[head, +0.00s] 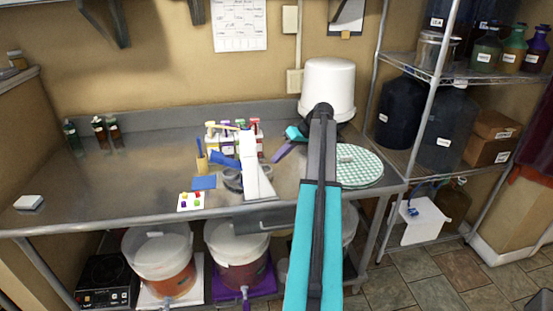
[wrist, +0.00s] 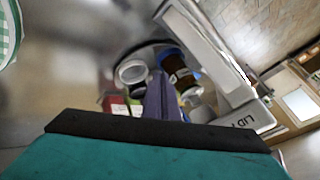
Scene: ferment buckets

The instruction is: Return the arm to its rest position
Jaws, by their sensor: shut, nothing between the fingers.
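My arm reaches up from the bottom of the head view over the steel bench (head: 110,175). My gripper (head: 278,156) has purple fingers and points down and left, in front of the white bucket and right of a cluster of small items. In the wrist view the purple fingers of my gripper (wrist: 160,82) are together with nothing held. The distance from the fingers to these things is hard to tell.
A white bucket (head: 328,84) and a green checked round cloth (head: 358,167) are beside my arm. Small bottles (head: 252,128) stand left of it. A wire shelf (head: 402,158) with jugs is at the right. The bench's left middle is clear.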

